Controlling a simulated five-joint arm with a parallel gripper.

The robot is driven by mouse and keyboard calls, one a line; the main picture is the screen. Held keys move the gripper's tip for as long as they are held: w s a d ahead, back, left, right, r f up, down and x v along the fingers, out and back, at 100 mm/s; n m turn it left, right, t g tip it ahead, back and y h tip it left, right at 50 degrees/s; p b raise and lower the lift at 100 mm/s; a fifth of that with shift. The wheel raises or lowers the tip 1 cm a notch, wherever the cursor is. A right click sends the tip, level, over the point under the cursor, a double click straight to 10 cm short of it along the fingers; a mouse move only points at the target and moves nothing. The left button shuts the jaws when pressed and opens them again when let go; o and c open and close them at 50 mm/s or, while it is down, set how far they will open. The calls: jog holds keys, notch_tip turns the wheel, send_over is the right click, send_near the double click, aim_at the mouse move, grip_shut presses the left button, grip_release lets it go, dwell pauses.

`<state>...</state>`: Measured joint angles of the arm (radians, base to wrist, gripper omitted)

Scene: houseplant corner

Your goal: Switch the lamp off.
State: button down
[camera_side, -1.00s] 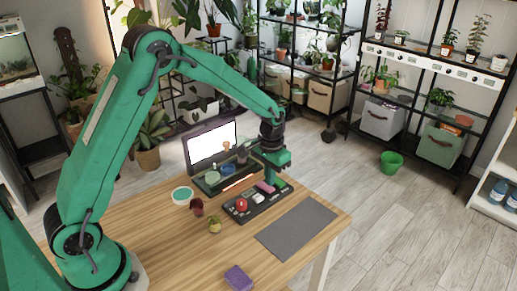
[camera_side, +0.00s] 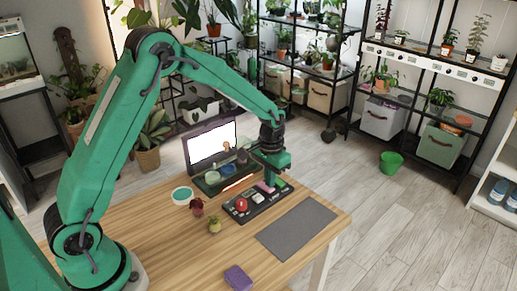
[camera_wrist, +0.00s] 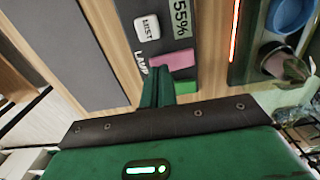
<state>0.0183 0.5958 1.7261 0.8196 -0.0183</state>
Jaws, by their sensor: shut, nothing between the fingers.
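The lamp looks to be the bright white panel (camera_side: 212,142) in the upright lid behind the trays; it is lit. A dark control box (camera_side: 256,201) stands on the table in front of it. In the wrist view, a pink rocker or key (camera_wrist: 172,60) sits on the box beside a partly hidden label starting "LA". My gripper (camera_side: 272,182) is shut and empty, pointing down at the pink key's end of the box. In the wrist view its fingertips (camera_wrist: 158,72) are right at the pink key's edge; I cannot tell whether they touch it.
The box also has a red knob (camera_side: 241,204), a white MIST button (camera_wrist: 147,27) and a 55% display (camera_wrist: 182,18). A grey mat (camera_side: 296,228) lies to the right.

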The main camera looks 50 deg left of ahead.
jog(key=shift+f, duration=0.6)
dwell(0.6)
jog(key=shift+r, duration=3.55)
jog(key=s+r+t, duration=0.3)
jog(key=s+r, duration=0.9)
jog(key=r, duration=0.1)
jog(key=s+r+t, duration=0.1)
jog(key=s+t, duration=0.1)
jog(key=s, duration=1.2)
jog(key=shift+a+r+t, duration=0.3)
jog(key=shift+a+r, duration=0.05)
jog(key=shift+a, duration=0.1)
